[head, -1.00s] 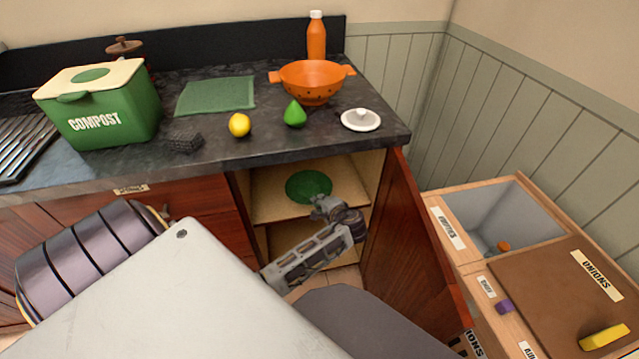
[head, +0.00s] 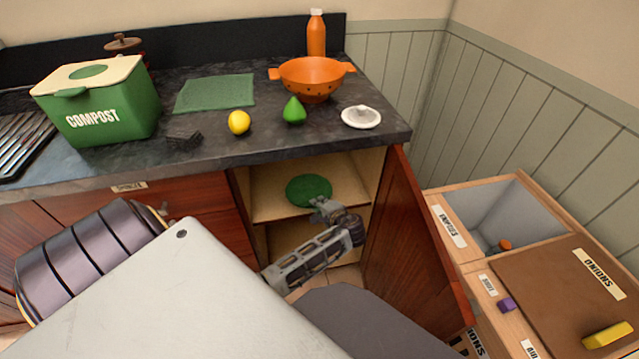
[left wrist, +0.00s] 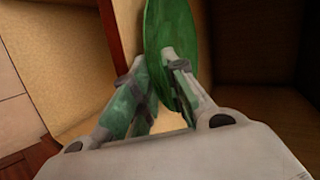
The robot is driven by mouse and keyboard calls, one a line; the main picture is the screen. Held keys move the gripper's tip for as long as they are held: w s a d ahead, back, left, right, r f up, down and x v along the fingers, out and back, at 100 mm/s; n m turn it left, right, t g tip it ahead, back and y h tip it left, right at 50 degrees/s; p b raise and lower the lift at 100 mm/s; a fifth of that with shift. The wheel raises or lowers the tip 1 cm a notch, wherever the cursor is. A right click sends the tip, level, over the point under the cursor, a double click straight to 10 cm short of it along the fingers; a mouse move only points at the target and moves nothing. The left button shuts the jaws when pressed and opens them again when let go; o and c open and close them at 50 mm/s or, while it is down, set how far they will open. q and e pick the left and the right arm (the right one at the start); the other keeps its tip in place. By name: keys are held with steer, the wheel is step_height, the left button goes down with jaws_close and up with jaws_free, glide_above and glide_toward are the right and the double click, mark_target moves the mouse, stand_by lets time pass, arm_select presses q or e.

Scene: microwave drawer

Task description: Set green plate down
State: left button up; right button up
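The green plate (head: 309,189) lies flat on the upper shelf inside the open cabinet under the counter. My left gripper (head: 322,204) is at the plate's front edge in the head view. In the left wrist view, the plate (left wrist: 168,30) runs between the two fingers of my left gripper (left wrist: 158,62). The fingers stand partly apart, with a gap around the plate's rim; any contact is hard to make out. My right gripper is not in view.
The cabinet door (head: 415,240) stands open on the right. The cabinet's side wall (left wrist: 232,35) is close to the gripper in the wrist view. Above, the counter (head: 230,165) holds a compost bin (head: 100,105), orange colander (head: 312,78), lemon (head: 238,122) and white lid (head: 361,118).

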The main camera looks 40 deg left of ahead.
arm_select(q)
steer(key=shift+r, duration=0.1)
steer(key=shift+s+d, duration=0.1)
steer(key=shift+d, duration=0.05)
steer(key=p+v, duration=0.2)
steer(key=v, duration=0.9)
steer(key=shift+d+r, duration=0.25)
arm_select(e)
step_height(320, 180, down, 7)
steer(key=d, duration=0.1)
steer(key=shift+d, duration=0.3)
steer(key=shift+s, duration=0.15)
arm_select(q)
steer(key=s+d+f+g+h, duration=0.1)
steer(key=s+d+f+h, duration=0.2)
steer(key=s+f, duration=0.3)
steer(key=s+d+f+n+g+h, duration=0.1)
steer(key=s+d+f+h, duration=0.3)
steer(key=f, duration=0.7)
steer(key=s+d+f+n+g+h, duration=0.1)
steer(key=s+d+f+h, duration=0.2)
steer(key=s+f+h, duration=0.2)
steer(key=s+f, duration=0.3)
steer(key=s, duration=0.1)
steer(key=shift+d+f, duration=0.2)
steer(key=shift+d, duration=0.2)
